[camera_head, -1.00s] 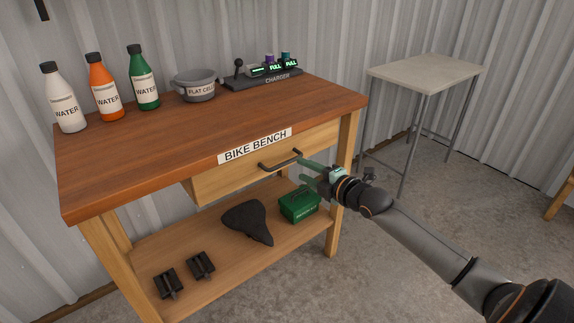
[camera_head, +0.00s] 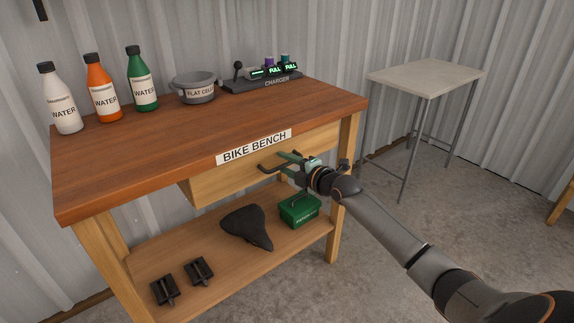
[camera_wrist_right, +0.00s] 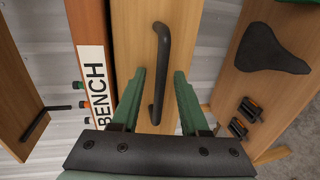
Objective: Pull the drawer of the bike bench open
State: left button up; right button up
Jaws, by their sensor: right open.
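The bike bench (camera_head: 110,165) has a reddish wooden top and a pale wooden drawer (camera_head: 215,186) under its front edge, which looks shut. The drawer's dark bar handle (camera_head: 270,168) is partly hidden by my right gripper (camera_head: 286,161) in the head view. In the right wrist view, the handle (camera_wrist_right: 160,70) lies between the two green fingers of the right gripper (camera_wrist_right: 159,85). The fingers are apart, with a gap on each side of the bar. My left gripper is out of view.
A saddle (camera_head: 245,226), pedals (camera_head: 165,290) and a green box (camera_head: 300,211) lie on the lower shelf. A small table (camera_head: 428,77) stands right; floor between is clear.

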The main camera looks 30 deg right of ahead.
grip_shut()
dwell(1.4)
